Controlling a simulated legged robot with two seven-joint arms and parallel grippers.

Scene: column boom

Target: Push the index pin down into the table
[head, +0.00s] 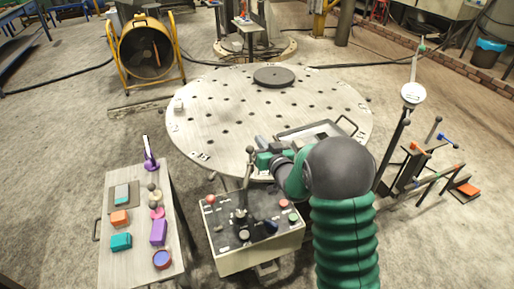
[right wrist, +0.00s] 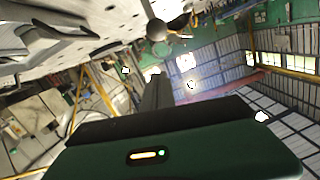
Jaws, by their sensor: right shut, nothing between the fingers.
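The round table (head: 215,95) is a pale, perforated disc standing in the middle of the head view. My right gripper (head: 261,145) is at its near edge, shut and empty. In the right wrist view the closed fingers (right wrist: 157,92) point toward a grey ball knob (right wrist: 156,28); I cannot tell whether they touch it. My left gripper is not in view.
A control box (head: 255,245) with knobs and buttons stands below the table edge. A side bench (head: 118,268) with coloured blocks is at left. A dark disc (head: 274,77) and a framed tray (head: 345,122) are on the table. A stand with rods (head: 410,165) is at right.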

